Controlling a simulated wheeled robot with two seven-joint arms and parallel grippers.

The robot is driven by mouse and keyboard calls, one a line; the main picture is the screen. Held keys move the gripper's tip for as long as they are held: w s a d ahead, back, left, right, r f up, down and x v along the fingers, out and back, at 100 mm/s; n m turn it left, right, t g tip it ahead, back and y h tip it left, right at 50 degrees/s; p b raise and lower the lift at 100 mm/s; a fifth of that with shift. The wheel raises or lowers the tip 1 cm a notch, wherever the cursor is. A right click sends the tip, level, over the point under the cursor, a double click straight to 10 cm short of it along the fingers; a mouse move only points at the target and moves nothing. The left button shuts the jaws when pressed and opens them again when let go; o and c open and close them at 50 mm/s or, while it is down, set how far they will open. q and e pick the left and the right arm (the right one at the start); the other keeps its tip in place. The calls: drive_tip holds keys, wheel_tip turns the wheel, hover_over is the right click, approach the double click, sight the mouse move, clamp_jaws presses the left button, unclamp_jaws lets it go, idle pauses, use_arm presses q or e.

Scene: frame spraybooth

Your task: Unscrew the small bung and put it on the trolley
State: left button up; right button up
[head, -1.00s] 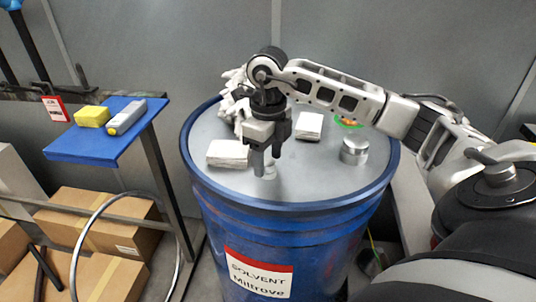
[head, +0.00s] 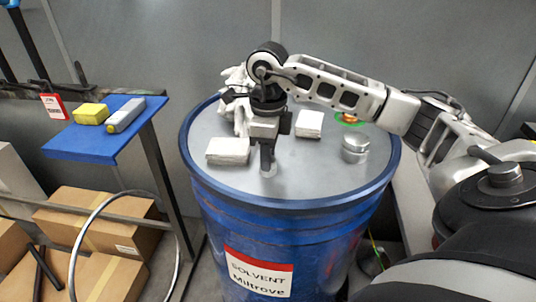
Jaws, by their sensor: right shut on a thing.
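My right gripper (head: 267,168) points straight down at the front part of the drum's lid. Its fingers are shut on the small bung (head: 269,174), which is mostly hidden by the fingers; only a small pale bit shows at lid level. I cannot tell whether the bung is still threaded in its hole. The blue drum (head: 325,232) carries a label reading SOLVENT. The trolley (head: 88,147), with a flat blue top, stands to the left of the drum, well apart from the gripper. My left gripper is not in view.
A yellow sponge (head: 90,113) and a grey-yellow tool (head: 126,115) lie at the back of the trolley top; its front is bare. On the lid are white pads (head: 228,151) (head: 309,124), crumpled cloth (head: 236,82) and a larger metal cap (head: 355,148). Cardboard boxes (head: 105,212) sit below.

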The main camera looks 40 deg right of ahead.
drive_tip(key=shift+n, duration=0.3)
drive_tip(key=shift+n, duration=1.1)
drive_tip(key=shift+n+b, duration=0.4)
drive_tip(key=shift+n, duration=0.8)
drive_tip(key=shift+n+b, duration=0.3)
drive_tip(key=shift+n, duration=2)
